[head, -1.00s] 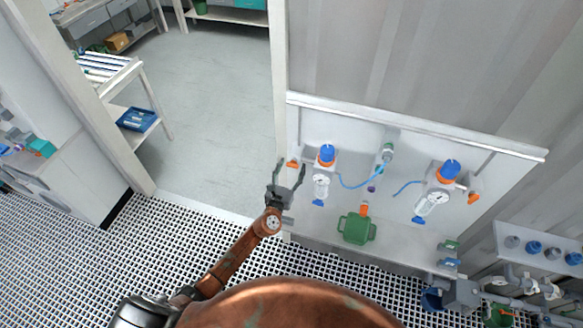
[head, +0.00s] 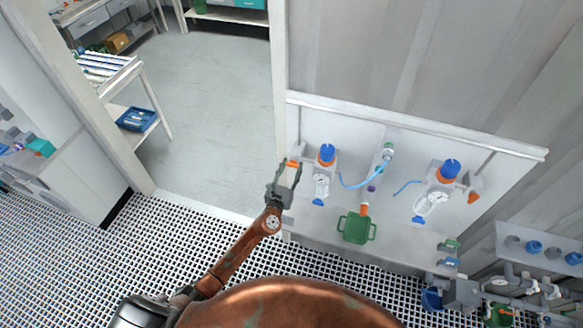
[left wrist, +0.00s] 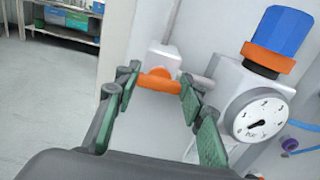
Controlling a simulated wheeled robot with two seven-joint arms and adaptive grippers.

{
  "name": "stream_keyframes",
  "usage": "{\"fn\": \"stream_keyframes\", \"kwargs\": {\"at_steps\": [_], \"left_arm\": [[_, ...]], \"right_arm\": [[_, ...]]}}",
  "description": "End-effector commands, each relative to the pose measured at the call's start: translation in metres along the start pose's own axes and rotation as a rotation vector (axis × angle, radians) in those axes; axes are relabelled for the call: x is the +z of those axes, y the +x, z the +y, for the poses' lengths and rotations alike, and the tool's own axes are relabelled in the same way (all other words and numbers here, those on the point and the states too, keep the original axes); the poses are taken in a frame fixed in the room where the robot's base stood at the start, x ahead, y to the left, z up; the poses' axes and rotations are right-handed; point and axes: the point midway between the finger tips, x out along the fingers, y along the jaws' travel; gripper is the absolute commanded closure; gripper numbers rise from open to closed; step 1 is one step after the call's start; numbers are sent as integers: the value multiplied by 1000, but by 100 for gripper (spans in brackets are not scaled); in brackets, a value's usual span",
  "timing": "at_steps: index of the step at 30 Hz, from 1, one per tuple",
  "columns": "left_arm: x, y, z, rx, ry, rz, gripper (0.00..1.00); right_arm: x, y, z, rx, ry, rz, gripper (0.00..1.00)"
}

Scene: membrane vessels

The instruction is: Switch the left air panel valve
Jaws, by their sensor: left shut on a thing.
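The left air panel valve has an orange handle (head: 293,163) at the left end of the air panel (head: 310,227). It lies crosswise in the left wrist view (left wrist: 158,83), on a pale valve body (left wrist: 163,58). My left gripper (head: 289,166) is at this handle, with one finger at each end of it. In the left wrist view the green-padded fingers (left wrist: 160,74) are shut on the handle, spanning its length. The right finger hides part of the handle's right end.
Close right of the handle stands a regulator with a blue knob (head: 326,153) and a gauge (left wrist: 258,117). A green container (head: 356,228) sits lower on the panel. A second regulator (head: 441,180) with an orange valve handle (head: 473,198) is farther right. Left of the panel is open floor.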

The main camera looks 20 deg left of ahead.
Motion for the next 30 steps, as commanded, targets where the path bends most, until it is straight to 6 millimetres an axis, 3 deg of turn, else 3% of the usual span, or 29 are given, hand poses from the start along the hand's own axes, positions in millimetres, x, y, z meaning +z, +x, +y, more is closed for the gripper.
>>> {"fn": "stream_keyframes", "kwargs": {"at_steps": [11, 30], "left_arm": [[-3, 0, 0, -1, -198, -1, 87], [-4, 0, 2, -2, -802, 0, 87]], "right_arm": [[3, 22, 1, 2, 0, -1, 60], [9, 65, 0, 2, 0, -3, 60]]}}
